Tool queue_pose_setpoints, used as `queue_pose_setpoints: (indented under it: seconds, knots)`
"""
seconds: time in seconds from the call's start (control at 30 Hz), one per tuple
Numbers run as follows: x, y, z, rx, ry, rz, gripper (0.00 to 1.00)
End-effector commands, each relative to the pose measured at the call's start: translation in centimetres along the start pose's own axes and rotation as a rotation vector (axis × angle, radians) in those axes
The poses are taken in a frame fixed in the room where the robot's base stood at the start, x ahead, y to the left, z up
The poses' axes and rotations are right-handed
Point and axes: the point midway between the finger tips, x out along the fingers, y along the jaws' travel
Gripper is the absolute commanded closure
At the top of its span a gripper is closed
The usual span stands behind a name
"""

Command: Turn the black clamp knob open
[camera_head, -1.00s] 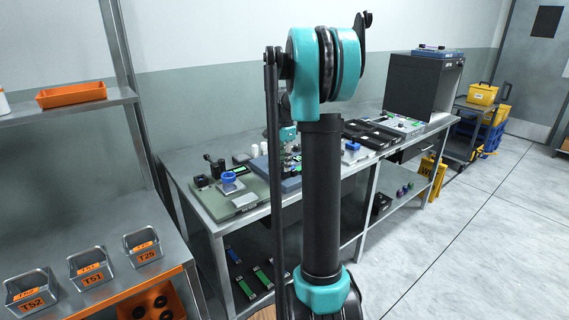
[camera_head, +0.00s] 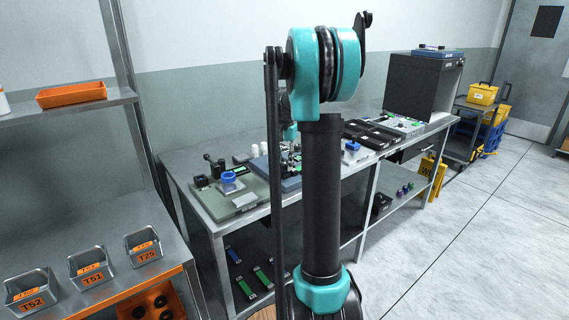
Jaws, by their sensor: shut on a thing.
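My gripper is hidden behind my own upright arm, which fills the middle of the view. Only a small teal piece of my far arm shows above the bench, left of the dark column. Below it, a blue base plate (camera_head: 291,185) carries small metal and green parts, partly covered by my arm. I cannot make out a black clamp knob there. At the bench's left end, a black-topped upright part (camera_head: 208,159) stands beside a blue round part (camera_head: 229,177) on a grey-green plate (camera_head: 236,204).
The steel workbench (camera_head: 205,207) runs along the wall, with black trays (camera_head: 372,134) and a dark cabinet (camera_head: 421,86) to the right.

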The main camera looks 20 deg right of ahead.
Motion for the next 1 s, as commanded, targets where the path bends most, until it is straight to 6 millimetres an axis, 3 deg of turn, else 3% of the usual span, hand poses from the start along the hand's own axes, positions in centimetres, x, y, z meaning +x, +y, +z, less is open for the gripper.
queue_pose_setpoints:
  seconds: [0.6,1.0]
  knots:
    - [-0.01,0.01,-0.04,-0.577,0.001,0.0,1.0]
    - [-0.02,0.01,-0.05,-0.844,0.001,0.0,1.0]
